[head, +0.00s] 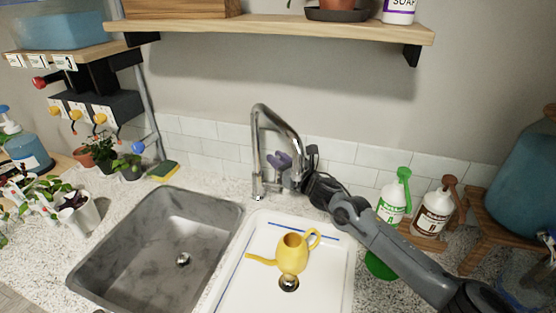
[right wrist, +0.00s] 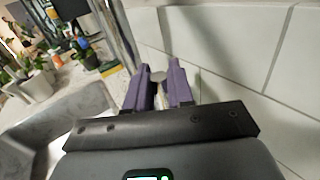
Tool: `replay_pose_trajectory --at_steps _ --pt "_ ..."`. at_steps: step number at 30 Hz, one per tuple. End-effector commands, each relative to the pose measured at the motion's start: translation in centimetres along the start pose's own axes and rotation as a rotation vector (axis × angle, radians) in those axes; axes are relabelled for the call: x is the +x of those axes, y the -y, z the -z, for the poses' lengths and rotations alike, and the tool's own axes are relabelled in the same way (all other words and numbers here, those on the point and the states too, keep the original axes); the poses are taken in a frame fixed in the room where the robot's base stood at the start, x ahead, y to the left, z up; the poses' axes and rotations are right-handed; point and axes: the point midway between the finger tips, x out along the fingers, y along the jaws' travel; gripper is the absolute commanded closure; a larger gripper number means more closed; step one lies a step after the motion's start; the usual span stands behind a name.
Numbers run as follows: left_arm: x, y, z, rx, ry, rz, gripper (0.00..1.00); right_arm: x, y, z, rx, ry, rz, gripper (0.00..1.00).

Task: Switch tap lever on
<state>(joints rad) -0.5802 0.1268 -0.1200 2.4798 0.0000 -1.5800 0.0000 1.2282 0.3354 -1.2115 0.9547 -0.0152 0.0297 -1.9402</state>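The chrome tap (head: 256,140) stands behind the double sink, with its tall spout bent over toward the right. My right gripper (head: 279,161) is just right of the tap's upright, at the height of its lower part. In the right wrist view, the purple fingers of the right gripper (right wrist: 160,88) have a narrow gap between them. A small round grey end (right wrist: 157,76), perhaps of the tap lever, shows at this gap. I cannot tell whether the fingers press on it. The rest of the lever is hidden by the gripper. My left gripper is not in view.
A yellow watering can (head: 293,254) stands in the white right basin (head: 335,262). The grey left basin (head: 150,250) is empty. Green (head: 393,202) and brown-topped (head: 434,212) bottles stand right of the sink, near my right arm. A wooden shelf (head: 290,32) hangs above the tap.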

Motion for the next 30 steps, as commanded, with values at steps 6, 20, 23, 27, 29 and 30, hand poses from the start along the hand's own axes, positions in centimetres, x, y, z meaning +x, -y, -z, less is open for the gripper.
replay_pose_trajectory --at_steps 6,20,23,27,29,30 --pt "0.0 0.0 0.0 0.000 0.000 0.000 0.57 0.0 0.0 0.0 0.000 0.000 0.000 1.00" --pt "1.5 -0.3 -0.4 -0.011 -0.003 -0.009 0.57 -0.5 -0.7 0.5 -0.061 0.041 -0.003 1.00" --pt "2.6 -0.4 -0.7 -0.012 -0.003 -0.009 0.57 -0.8 -1.2 0.8 -0.110 0.073 -0.005 1.00" --pt "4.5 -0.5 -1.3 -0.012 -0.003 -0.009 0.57 -1.4 -2.1 1.2 -0.194 0.130 -0.006 1.00" --pt "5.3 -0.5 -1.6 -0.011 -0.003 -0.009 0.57 -1.7 -2.4 1.4 -0.233 0.156 -0.006 1.00" --pt "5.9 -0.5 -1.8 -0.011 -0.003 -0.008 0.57 -1.8 -2.7 1.5 -0.259 0.174 -0.007 1.00"
